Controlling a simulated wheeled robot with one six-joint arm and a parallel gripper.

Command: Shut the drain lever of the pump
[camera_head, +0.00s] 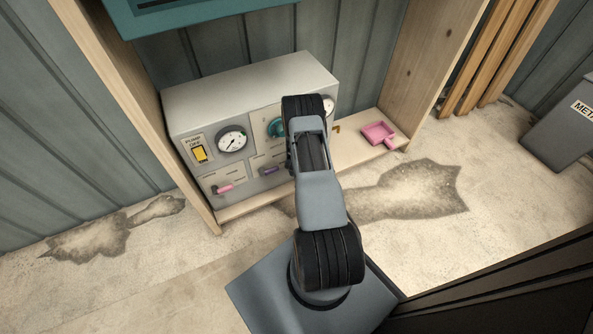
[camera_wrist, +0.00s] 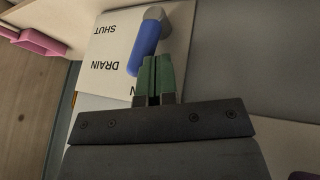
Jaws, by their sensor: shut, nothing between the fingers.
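The drain lever (camera_wrist: 145,47) is a blue handle on a grey pivot, seen in the wrist view. It sits on a pale plate (camera_wrist: 99,48) that reads "DRAIN" and "SHUT" upside down, with part of another word by my fingers. The handle runs from the pivot at the top down and slightly left. My gripper (camera_wrist: 157,62) has its green fingers shut and empty, with the tips at the handle's free end, overlapping its right side in view. I cannot tell whether they touch. In the head view the pump (camera_head: 244,82) is a grey box, and my arm hides the blue lever and my gripper.
The pump front carries a yellow switch (camera_head: 200,154), a gauge (camera_head: 232,141), a pink lever (camera_head: 223,188) and a purple lever (camera_head: 268,170). A pink scoop-like tray (camera_head: 377,133) lies on the wooden shelf to the right. Wooden uprights (camera_head: 432,65) flank the bay. Floor in front is clear.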

